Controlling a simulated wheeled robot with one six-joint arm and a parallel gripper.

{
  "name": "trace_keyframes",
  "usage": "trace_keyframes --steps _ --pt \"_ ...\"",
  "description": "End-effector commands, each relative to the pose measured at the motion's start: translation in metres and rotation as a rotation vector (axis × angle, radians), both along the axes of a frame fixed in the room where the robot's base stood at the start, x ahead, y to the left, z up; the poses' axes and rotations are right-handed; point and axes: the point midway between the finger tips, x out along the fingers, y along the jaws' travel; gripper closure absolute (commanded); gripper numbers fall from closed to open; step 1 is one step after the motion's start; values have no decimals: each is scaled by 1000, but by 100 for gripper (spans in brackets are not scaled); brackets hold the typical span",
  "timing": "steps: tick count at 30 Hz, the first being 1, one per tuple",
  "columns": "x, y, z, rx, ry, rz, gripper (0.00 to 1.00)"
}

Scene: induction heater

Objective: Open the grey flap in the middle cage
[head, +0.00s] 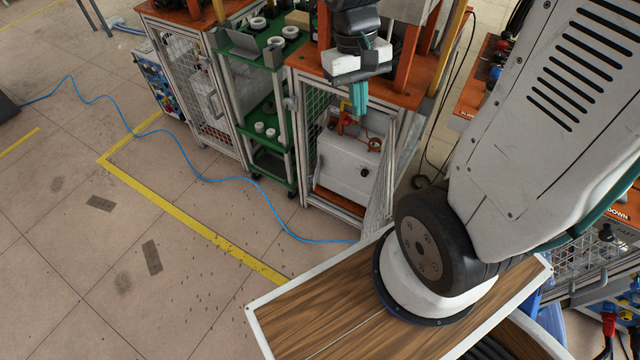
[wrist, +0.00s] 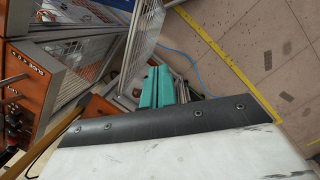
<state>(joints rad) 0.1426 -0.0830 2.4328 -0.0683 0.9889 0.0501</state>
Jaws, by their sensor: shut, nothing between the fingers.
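The middle cage (head: 308,155) has an orange top and a pale metal frame, and its front stands open in the head view. A grey mesh flap (head: 384,178) is swung outward at the cage's right front side. I cannot tell for certain that this is the flap named. A grey mesh panel (wrist: 146,38) also shows in the wrist view. My gripper (head: 358,100), with teal fingers, is shut and empty, pointing down in front of the cage's upper opening. Its fingers (wrist: 156,88) show close together in the wrist view. Contact with the cage cannot be told.
A white box (head: 345,165) with orange pipework above it sits inside the cage. A green shelf cart (head: 262,108) and another cage (head: 195,85) stand to the left. A blue cable (head: 228,180) and yellow tape (head: 190,218) cross the open floor.

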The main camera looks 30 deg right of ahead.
Motion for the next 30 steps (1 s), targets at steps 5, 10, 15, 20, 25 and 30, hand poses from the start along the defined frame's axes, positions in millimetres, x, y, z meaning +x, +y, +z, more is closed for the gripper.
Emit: trace_keyframes --steps 5,10,15,20,25,30 --pt "28 -17 -49 -10 34 -35 100" --pt "51 -33 -100 -20 42 -65 100" --pt "70 -49 -156 -27 34 -94 100" --pt "85 -61 -214 -30 10 -120 100" --pt "96 -72 -279 -27 -31 -152 100" --pt "104 -80 -346 -16 -98 -189 100"
